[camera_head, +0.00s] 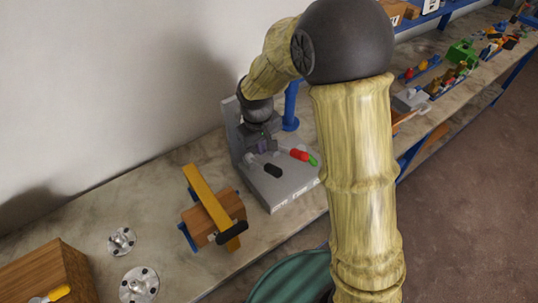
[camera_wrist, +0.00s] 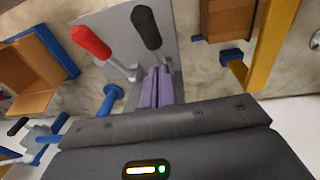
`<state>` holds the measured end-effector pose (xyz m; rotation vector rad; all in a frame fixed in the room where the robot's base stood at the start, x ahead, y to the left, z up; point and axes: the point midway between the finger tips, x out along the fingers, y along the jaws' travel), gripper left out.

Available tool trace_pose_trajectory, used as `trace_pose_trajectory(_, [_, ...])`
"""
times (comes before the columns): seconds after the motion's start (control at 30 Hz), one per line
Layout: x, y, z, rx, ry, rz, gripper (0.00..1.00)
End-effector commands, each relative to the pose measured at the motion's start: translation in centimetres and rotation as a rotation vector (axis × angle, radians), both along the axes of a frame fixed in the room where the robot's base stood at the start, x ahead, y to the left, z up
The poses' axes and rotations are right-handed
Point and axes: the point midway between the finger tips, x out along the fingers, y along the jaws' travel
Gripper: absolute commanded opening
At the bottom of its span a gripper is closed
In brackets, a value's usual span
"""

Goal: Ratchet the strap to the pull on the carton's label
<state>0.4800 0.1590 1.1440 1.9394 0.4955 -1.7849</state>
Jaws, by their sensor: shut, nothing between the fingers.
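The brown carton (camera_head: 229,205) sits on the bench, with a yellow strap (camera_head: 202,195) running over it and blue pieces at its side. A black handle (camera_head: 232,232) lies across the strap's front end. No label or pull marking can be read. In the wrist view, part of the carton (camera_wrist: 228,20) and the yellow strap (camera_wrist: 271,45) show at the upper right. My gripper (camera_head: 264,146) is over the grey lever stand, right of and behind the carton, apart from it. Its purple fingers (camera_wrist: 157,88) are together and empty.
The grey stand (camera_head: 288,194) carries a black-ended lever (camera_head: 272,171) and a red-ended lever (camera_head: 299,155), close to my fingers. A blue post (camera_head: 291,106) stands behind. Metal flanges (camera_head: 139,285) and a wooden block (camera_head: 45,276) are at left. Bare bench lies between flanges and wall.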

Motion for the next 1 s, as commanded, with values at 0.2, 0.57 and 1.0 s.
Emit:
trace_pose_trajectory(0.2, [-0.8,-1.2,-2.8,-0.002,0.005,0.002,0.00])
trace_pose_trajectory(0.57, [-1.3,-1.3,-4.2,0.000,0.000,0.016,0.00])
trace_pose_trajectory(1.0, [-1.5,-1.7,-4.7,0.013,-0.018,0.011,0.00])
